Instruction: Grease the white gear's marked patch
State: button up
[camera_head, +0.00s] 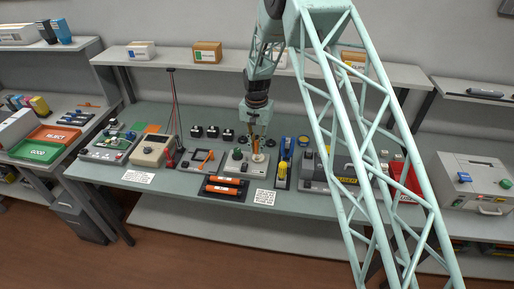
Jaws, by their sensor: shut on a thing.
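My gripper (257,124) points down over the middle of the bench and is shut on a thin upright tool (256,146), probably the grease applicator. The tool's lower end is just above or touching a small pale round part (259,158), which looks like the white gear, on a light grey fixture (259,171). The fixture also carries a dark green knob (237,154). The marked patch is too small to make out, and I cannot tell whether the tool tip touches the gear.
Left of the fixture is a grey plate with an orange frame (204,158). In front lies a black tray with orange rollers (224,187) beside a printed card (264,197). A stand with yellow and blue tools (284,165) is close on the right. My lattice arm link hides part of the right bench.

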jog(key=shift+w+d, duration=0.15)
jog(key=shift+w, duration=0.2)
dwell(0.7)
jog(key=shift+s+a+b, duration=0.2)
jog(key=shift+s+b, duration=0.15)
jog(key=shift+b, duration=0.05)
jog(key=shift+w+d, duration=0.2)
jog(key=shift+w, duration=0.15)
dwell(0.6)
jog(key=shift+s+a+b, duration=0.2)
jog(key=shift+s+b, duration=0.2)
dwell(0.5)
jog(key=shift+w+d, duration=0.2)
jog(key=shift+w, duration=0.2)
jog(key=shift+r, duration=0.1)
dwell(0.6)
jog(key=shift+r+p, duration=0.75)
jog(key=shift+r, duration=2.65)
jog(key=shift+f, duration=0.2)
